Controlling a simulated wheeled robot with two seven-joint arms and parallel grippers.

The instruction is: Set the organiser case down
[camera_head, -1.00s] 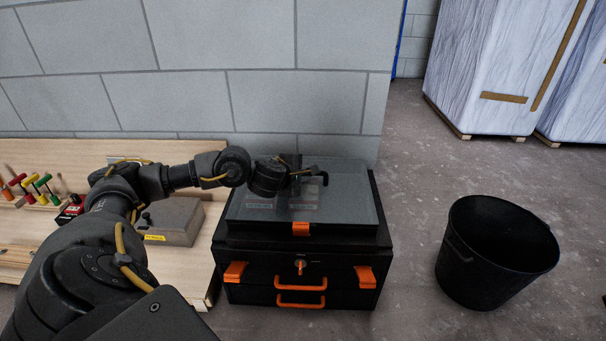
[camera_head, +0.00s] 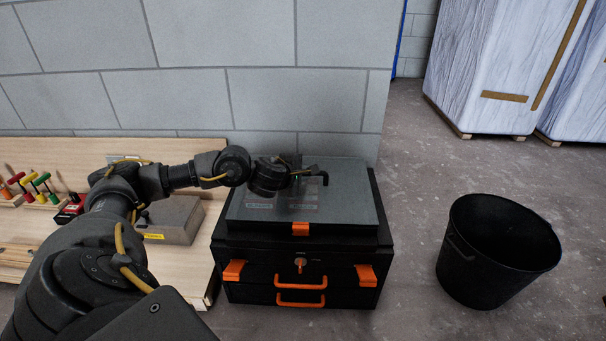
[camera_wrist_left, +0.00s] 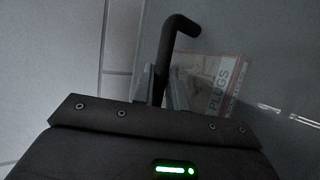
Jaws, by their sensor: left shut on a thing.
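The organiser case (camera_head: 345,207) is a flat dark case with a clear grey lid and an orange front latch. It lies level on top of a black toolbox (camera_head: 340,256); I see no gap between them. My left gripper (camera_head: 296,178) is above the lid, shut on a black bent bar that looks like the case's handle (camera_head: 325,179). In the left wrist view the handle (camera_wrist_left: 169,50) rises between the fingers and bends right at its end. The lid (camera_wrist_left: 275,60) and a "PLUGS" label show behind it. My right gripper is out of view.
The toolbox has orange latches and handles. A wooden board (camera_head: 193,257) at the left carries a grey box (camera_head: 172,222) and several coloured tools. A black bucket (camera_head: 492,250) stands at the right. A block wall (camera_head: 270,90) is behind. Floor between toolbox and bucket is clear.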

